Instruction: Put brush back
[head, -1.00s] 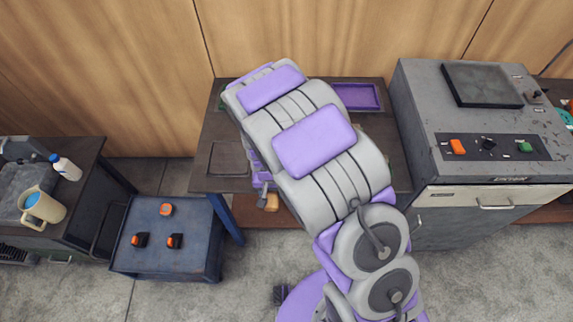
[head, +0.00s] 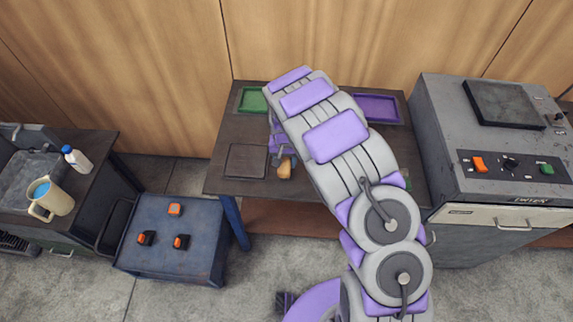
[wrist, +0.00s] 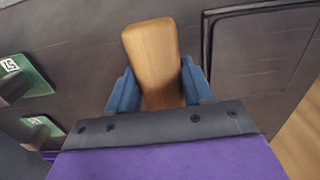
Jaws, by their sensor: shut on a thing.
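My gripper (head: 280,155) is over the dark table (head: 235,190), mostly hidden by my arm in the head view. In the wrist view its two blue fingers (wrist: 158,88) are shut on a wooden brush (wrist: 152,52). Only the brush's light wooden part shows; no bristles are visible. The brush also shows in the head view (head: 287,168), below the gripper and to the right of a dark square outline (head: 246,160) on the table. That outline lies to the upper right of the brush in the wrist view (wrist: 262,50).
A green tray (head: 253,99) and a purple tray (head: 377,108) are at the table's back. Green numbered pieces (wrist: 22,80) lie at the left in the wrist view. A grey machine (head: 490,150) stands right, a blue box with orange buttons (head: 175,240) left, beside a jug (head: 52,197).

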